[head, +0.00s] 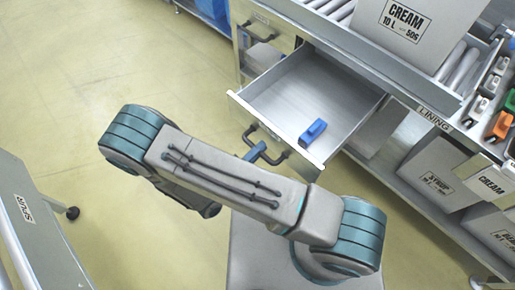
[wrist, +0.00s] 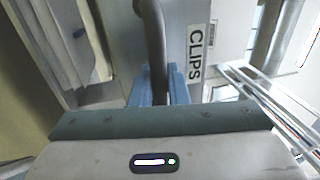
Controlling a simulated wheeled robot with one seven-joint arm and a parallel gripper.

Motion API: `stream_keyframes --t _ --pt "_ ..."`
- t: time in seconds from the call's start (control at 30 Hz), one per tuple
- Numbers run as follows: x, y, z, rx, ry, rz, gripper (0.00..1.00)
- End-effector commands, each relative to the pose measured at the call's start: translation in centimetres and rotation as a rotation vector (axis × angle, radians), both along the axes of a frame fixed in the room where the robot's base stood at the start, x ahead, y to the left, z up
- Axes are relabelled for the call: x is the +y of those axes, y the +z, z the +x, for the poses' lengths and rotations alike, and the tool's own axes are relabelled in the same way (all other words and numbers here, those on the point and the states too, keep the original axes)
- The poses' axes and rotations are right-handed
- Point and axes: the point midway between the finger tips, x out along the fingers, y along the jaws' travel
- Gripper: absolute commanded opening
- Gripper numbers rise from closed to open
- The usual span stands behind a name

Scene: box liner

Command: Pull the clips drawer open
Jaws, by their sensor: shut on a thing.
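The clips drawer (head: 262,103) is pulled out from the bench and stands open in the head view. A blue object (head: 313,131) lies inside it near the front, and the rest of its floor looks bare. In the wrist view the drawer front carries a "CLIPS" label (wrist: 195,52). My gripper (head: 256,152) is at the drawer front, partly hidden by my arm. In the wrist view its blue fingers (wrist: 158,88) are shut on the dark bar handle (wrist: 152,40). The handle also shows in the head view (head: 279,158).
Another closed drawer (head: 262,52) with a handle is at the left. A "CREAM" box (head: 408,30) stands on the rollers above. More boxes (head: 432,180) sit on the lower shelf. A grey cart (head: 38,235) is at the lower left. The floor between is clear.

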Motion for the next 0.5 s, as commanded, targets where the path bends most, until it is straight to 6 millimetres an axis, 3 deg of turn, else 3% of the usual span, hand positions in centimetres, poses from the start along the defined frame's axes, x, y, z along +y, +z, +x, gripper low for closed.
stream_keyframes --t 0.03,0.07,0.1,0.5 --pt "-0.06 -0.12 -0.07 0.003 -0.002 0.001 0.00" --pt "-0.05 -0.13 -0.07 0.003 -0.002 0.001 0.23" --pt "-0.04 -0.12 -0.06 0.003 -0.001 0.001 0.33" --pt "0.61 -0.22 -0.56 0.002 0.005 0.002 0.33"
